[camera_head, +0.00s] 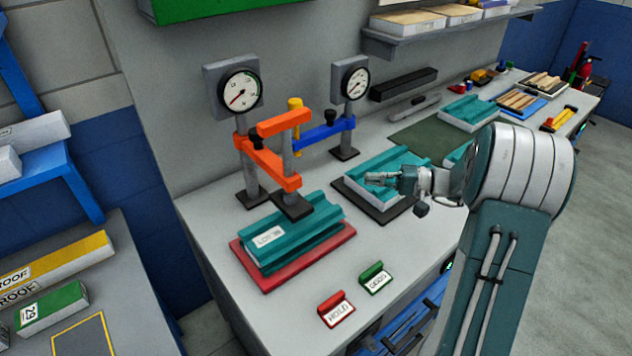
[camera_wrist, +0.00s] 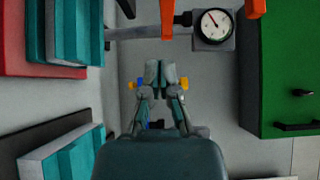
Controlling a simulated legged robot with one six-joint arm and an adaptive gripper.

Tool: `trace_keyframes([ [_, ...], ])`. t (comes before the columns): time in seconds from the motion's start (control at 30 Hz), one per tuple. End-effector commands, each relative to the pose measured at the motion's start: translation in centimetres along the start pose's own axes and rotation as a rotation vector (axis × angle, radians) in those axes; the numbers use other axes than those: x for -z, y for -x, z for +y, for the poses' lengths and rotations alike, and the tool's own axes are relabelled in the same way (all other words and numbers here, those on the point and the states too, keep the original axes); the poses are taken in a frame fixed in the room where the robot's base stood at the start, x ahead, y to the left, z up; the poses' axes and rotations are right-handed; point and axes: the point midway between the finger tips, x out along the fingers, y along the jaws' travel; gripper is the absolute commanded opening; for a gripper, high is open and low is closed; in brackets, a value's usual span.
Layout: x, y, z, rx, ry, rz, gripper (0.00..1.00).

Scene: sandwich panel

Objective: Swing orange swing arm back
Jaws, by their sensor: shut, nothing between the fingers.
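The orange swing arm (camera_head: 268,163) reaches right and forward from a grey gauge post at the back of the bench. A separate orange bar (camera_head: 284,122) sits higher, at the top of a grey upright. In the wrist view, orange parts (camera_wrist: 167,20) show at the top. My gripper (camera_head: 370,179) is shut and empty, to the right of the orange arm and in front of the blue swing arm (camera_head: 325,133). Its fingers also show in the wrist view (camera_wrist: 160,72).
A second teal panel on a dark mat (camera_head: 384,216) lies below my gripper. Two gauges (camera_head: 239,90) (camera_head: 354,83) stand on posts. HOLD (camera_head: 336,309) and GOOD (camera_head: 376,278) blocks sit near the front edge. Bare bench shows between the two mats.

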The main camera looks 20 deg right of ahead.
Motion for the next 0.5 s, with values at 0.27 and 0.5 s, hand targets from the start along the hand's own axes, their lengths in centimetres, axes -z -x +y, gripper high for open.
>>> trace_keyframes([
  [0.27,0.1,0.1,0.0,0.007,0.003,0.004,0.00],
  [0.5,0.1,-1.1,0.0,0.006,0.002,-0.001,0.00],
])
